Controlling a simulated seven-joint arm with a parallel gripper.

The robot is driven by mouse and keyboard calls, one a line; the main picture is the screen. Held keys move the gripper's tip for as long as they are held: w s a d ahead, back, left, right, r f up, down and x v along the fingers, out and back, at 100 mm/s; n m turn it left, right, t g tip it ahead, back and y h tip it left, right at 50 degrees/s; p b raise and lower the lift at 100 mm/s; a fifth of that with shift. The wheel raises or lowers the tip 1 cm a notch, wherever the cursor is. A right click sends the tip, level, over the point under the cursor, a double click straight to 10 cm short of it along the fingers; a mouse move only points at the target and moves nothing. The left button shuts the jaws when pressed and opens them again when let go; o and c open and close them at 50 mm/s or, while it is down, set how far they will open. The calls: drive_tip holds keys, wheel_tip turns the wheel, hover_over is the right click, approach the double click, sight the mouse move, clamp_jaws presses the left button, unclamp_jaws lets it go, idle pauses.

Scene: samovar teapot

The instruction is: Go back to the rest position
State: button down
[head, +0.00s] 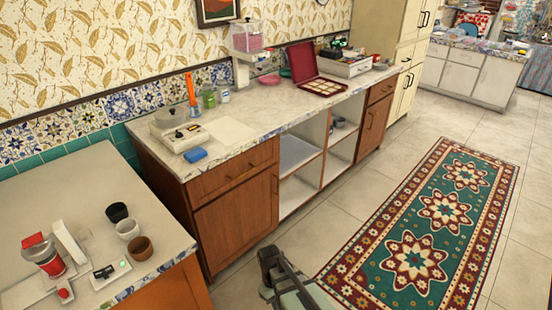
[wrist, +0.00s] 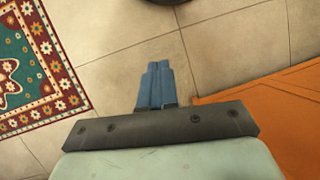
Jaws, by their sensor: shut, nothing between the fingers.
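My gripper shows in the wrist view (wrist: 155,82), with its blue fingers together and nothing between them. It points down over bare floor tiles, apart from any object. In the head view, part of my arm shows at the bottom centre, in front of the wooden counter; the fingertips cannot be made out there.
A long counter (head: 262,102) with a red open box (head: 302,62) runs along the wall. A nearer counter (head: 62,190) at the left holds several cups and a red-and-white device. A patterned rug (head: 400,265) lies on the right. The tiled floor (head: 300,235) between is clear.

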drive_tip(key=s+d+f+m+g, duration=0.1)
drive_tip(key=s+d+f+m, duration=0.2)
drive_tip(key=s+d+f, duration=0.4)
drive_tip(key=s+d+f+m+g+y, duration=0.1)
drive_tip(key=s+d+f+m, duration=0.3)
drive_tip(key=s, duration=1)
drive_tip(key=d+f, duration=0.3)
drive_tip(key=d, duration=0.2)
drive_tip(key=shift+s+d+m+y, duration=0.2)
drive_tip(key=shift+m+y, duration=0.1)
drive_tip(key=shift+r, duration=0.1)
